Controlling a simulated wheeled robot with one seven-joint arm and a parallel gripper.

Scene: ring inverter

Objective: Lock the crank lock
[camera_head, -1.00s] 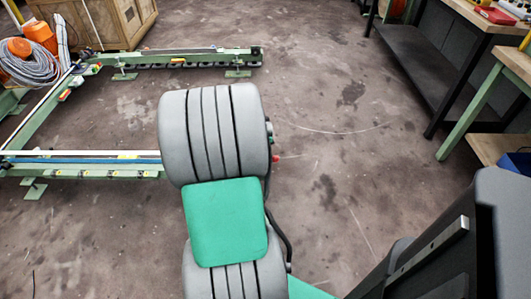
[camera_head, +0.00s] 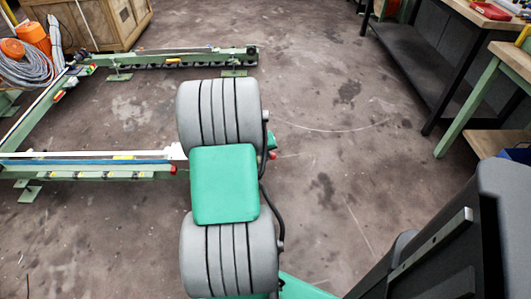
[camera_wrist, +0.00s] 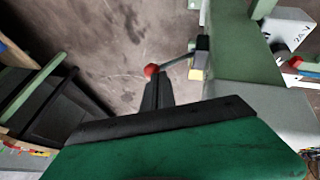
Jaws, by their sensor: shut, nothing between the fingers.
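The crank lock's red ball knob (camera_wrist: 151,71) shows in the wrist view, at the end of a thin metal lever (camera_wrist: 175,61). The lever runs up and right to a dark pivot block on a pale green frame (camera_wrist: 245,85). My gripper (camera_wrist: 154,84) is shut and empty, its dark fingertips right at the ball's lower edge. I cannot tell whether they touch it. In the head view, my arm hides the gripper and most of the lock; a small red spot (camera_head: 272,155) just right of the arm looks like the knob.
A green rail frame (camera_head: 95,171) extends left of my arm, with a white and blue strip on top. A wooden crate (camera_head: 105,22) and a coiled grey hose (camera_head: 42,72) stand at the back left. Workbenches (camera_head: 485,75) stand on the right. The floor between is clear.

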